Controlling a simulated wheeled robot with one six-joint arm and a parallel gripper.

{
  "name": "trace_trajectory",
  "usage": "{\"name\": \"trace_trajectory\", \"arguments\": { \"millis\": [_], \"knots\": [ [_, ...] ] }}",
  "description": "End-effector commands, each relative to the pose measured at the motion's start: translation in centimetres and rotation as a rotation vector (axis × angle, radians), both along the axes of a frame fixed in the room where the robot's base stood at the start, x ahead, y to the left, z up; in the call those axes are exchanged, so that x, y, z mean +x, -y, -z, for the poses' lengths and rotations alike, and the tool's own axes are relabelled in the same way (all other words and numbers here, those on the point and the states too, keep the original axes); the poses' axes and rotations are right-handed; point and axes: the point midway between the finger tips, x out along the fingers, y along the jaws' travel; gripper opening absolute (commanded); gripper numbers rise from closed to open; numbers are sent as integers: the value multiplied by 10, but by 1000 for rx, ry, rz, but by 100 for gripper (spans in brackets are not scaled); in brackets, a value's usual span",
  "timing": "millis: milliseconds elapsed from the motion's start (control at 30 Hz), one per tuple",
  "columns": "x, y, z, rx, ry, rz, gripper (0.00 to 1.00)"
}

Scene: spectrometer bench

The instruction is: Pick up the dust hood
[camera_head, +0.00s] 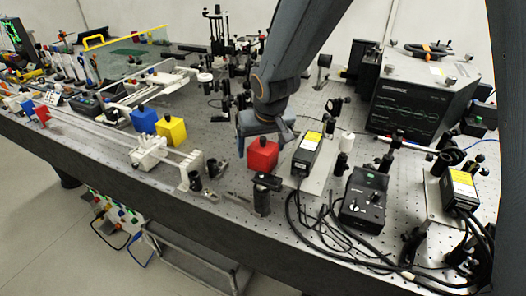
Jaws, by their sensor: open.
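A red box (262,156) with a dark knob on top stands on the perforated bench, in the middle of the view; it looks like a hood. Similar knobbed boxes, a yellow one (171,131) and a blue one (143,121), stand further left; which of them is the dust hood I cannot tell. My gripper (264,136) is open and points down, right at the red box's top and back. Whether its fingers touch the box or stand behind it I cannot tell, and the fingertips are partly hidden.
A grey instrument (415,95) stands at the back right. Black boxes with yellow labels (307,150) and a black controller (364,200) with cables crowd the right. A white rail (100,135) runs along the left. Optical posts fill the back; the front edge is near.

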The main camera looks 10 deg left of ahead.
Motion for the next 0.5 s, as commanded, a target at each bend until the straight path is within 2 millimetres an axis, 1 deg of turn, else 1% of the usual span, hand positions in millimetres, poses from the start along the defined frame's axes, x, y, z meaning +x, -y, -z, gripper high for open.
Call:
{"name": "trace_trajectory", "arguments": {
  "millis": [33,133,400,433,500],
  "knots": [
    [1,-1,5,-1,-2,0,82],
    [3,-1,11,0,-1,0,82],
    [4,-2,13,1,0,0,82],
    [4,-2,13,1,0,0,80],
    [4,-2,13,1,0,0,69]
  ]
}}
